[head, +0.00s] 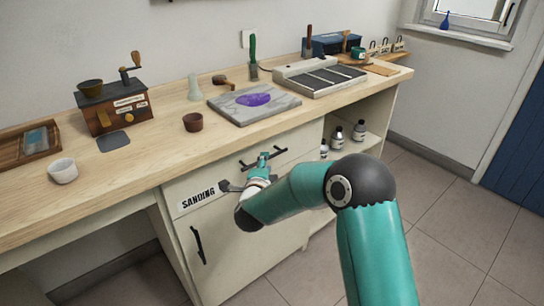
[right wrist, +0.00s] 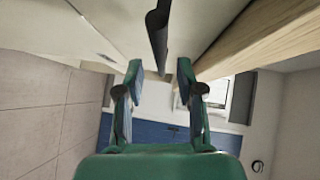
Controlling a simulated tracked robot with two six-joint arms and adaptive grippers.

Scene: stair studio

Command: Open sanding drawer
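The sanding drawer (head: 198,198) is the white front under the worktop, with a "SANDING" label at its left. It looks shut. Its dark bar handle (head: 276,152) shows just beyond my right gripper (head: 262,160) in the head view. In the right wrist view the dark handle (right wrist: 157,35) comes down from the top, and its lower end lies between the spread fingertips of my right gripper (right wrist: 160,75). A gap shows on both sides, so the fingers are open and do not seem to touch it. My left gripper is not in view.
The wooden worktop (head: 150,170) overhangs just above the drawer. A cupboard door with a dark handle (head: 198,245) is below it. Open shelves with several bottles (head: 338,137) are to the right. A stone slab (head: 285,103), grinder (head: 115,103) and cups stand on top. The tiled floor (head: 460,230) is clear.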

